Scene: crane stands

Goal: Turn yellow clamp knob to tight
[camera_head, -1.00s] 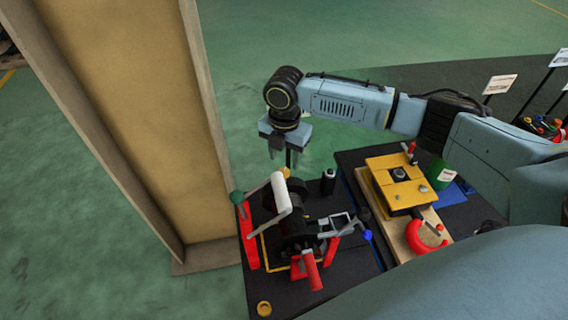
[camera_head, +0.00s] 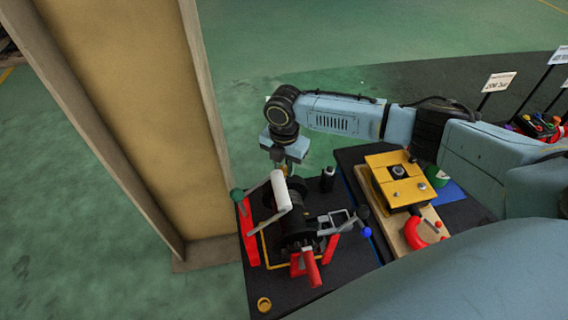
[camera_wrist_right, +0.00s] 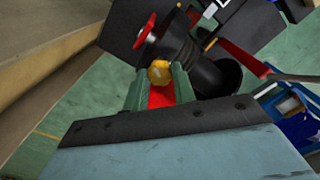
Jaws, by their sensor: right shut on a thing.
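The yellow clamp knob (camera_wrist_right: 160,72) sits between the fingertips of my right gripper (camera_wrist_right: 158,88) in the right wrist view. The gripper is shut on the knob. In the head view my right gripper (camera_head: 286,165) points down at the far side of the black and red crank device (camera_head: 297,222), and the knob is mostly hidden there behind the fingers and a white handle (camera_head: 280,190). My left gripper does not show in either view.
The device stands on a black table top (camera_head: 330,283). A black bottle (camera_head: 328,178) stands close to the right gripper. A yellow-topped fixture (camera_head: 397,180) on a wooden board is to the right. A tall tan panel (camera_head: 140,120) rises at the left.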

